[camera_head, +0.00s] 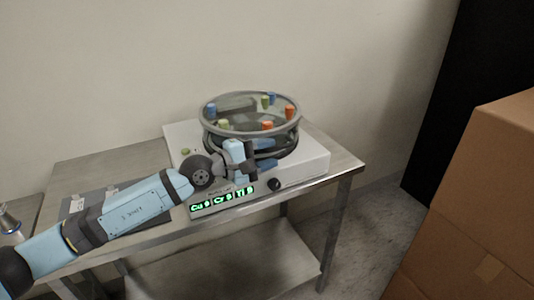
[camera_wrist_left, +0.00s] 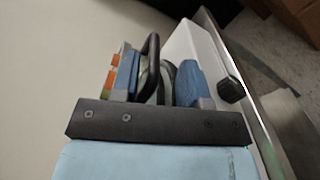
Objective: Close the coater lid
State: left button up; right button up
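The coater (camera_head: 310,163) is a white box on a metal table, with a round dark chamber on top. Its round lid (camera_head: 250,107) has a clear top, a grey rim and several coloured knobs; it lies over the chamber, and whether it is fully seated I cannot tell. My left gripper (camera_head: 267,153) is at the front of the chamber, with its blue fingers one above the other. In the left wrist view the fingers (camera_wrist_left: 160,80) are apart, with a black handle (camera_wrist_left: 152,50) between them, nearer the left finger. My right gripper is out of view.
The coater's front has a green lit display (camera_head: 222,198) and a black knob (camera_head: 274,184). The metal table (camera_head: 100,157) has bare room at left, beside a dark grey flat item (camera_head: 100,203). A cardboard box (camera_head: 475,200) stands at right. A wall is behind.

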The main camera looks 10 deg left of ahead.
pick_arm(q)
jog(key=shift+a+f, duration=0.1)
jog(key=shift+a, duration=0.05)
